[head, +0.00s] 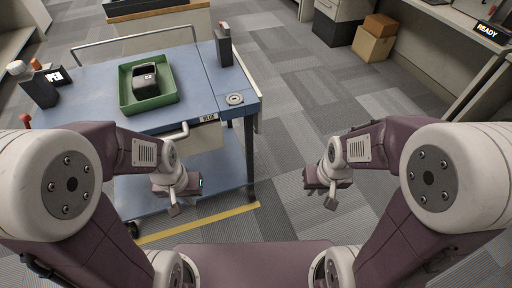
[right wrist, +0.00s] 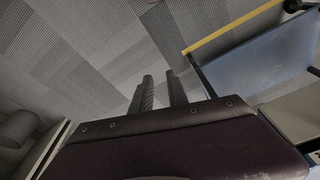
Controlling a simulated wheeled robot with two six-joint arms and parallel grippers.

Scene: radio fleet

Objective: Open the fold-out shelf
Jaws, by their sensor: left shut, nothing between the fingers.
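The blue cart (head: 93,86) stands ahead on the left. A narrow blue section (head: 210,74) at the right end of its top lies beyond a seam; I cannot tell whether this is the fold-out shelf. A pale bent handle (head: 172,134) sticks out at the cart's near edge. My left gripper (head: 174,208) is shut and empty, in front of the cart, appearing over its lower deck (head: 228,169). My right gripper (head: 330,203) is over bare floor, right of the cart. Its fingers show apart and empty in the right wrist view (right wrist: 160,90).
On the cart are a green tray (head: 126,99) with a dark device (head: 144,76), a radio (head: 223,45) at the right end and another dark item (head: 39,88) at left. Cardboard boxes (head: 374,46) stand far right. Carpet right of the cart is clear.

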